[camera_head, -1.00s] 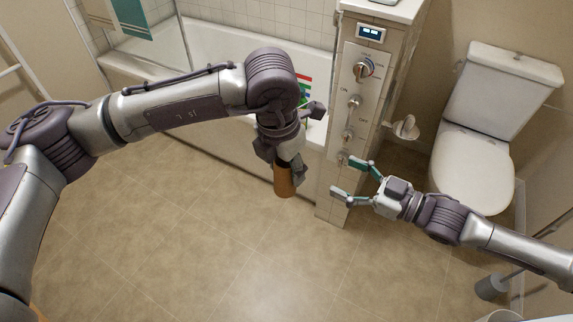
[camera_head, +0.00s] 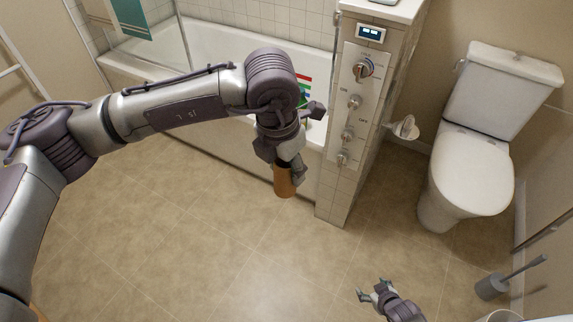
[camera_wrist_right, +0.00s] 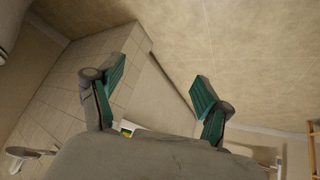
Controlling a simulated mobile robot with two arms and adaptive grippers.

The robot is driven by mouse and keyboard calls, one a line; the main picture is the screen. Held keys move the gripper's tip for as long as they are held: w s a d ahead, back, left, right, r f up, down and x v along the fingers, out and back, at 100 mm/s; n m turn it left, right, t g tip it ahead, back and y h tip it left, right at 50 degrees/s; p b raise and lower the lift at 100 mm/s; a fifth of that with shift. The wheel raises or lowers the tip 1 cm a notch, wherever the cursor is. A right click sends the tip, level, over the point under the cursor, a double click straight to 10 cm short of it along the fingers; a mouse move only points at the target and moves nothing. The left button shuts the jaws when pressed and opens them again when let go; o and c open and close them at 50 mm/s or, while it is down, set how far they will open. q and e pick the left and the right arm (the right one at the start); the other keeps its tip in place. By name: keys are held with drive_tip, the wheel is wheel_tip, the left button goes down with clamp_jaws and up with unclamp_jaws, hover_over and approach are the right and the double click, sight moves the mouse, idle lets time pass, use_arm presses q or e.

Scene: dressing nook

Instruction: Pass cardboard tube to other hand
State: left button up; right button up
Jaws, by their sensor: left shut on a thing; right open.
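The cardboard tube (camera_head: 284,182) is a short brown cylinder hanging below my left gripper (camera_head: 283,162) in the head view. The left gripper is shut on its upper part and hides that end; the lower end hangs free above the floor. My right gripper (camera_head: 372,290) is low at the bottom right of the head view, open and empty, well apart from the tube. In the right wrist view its two green-padded fingers (camera_wrist_right: 158,92) are spread with nothing between them. I cannot make out the tube in that view.
A tiled pillar with a control panel (camera_head: 358,105) stands just right of the tube. The bathtub (camera_head: 215,45) is behind. A toilet (camera_head: 470,165) and a toilet brush (camera_head: 492,287) are at right. The floor (camera_head: 200,250) between the arms is clear.

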drive_tip(key=s+a+f+g, duration=0.1)
drive_tip(key=s+f+g, duration=0.1)
drive_tip(key=s, duration=0.7)
drive_tip(key=s+a+f+m+g, duration=0.1)
drive_tip(key=s+f, duration=0.4)
drive_tip(key=s, duration=0.5)
drive_tip(key=s+a+f+g+h, duration=0.1)
drive_tip(key=s+a+f+g, duration=0.2)
drive_tip(key=s, duration=0.6)
drive_tip(key=shift+s+f+m, duration=0.3)
drive_tip(key=shift+f, duration=0.2)
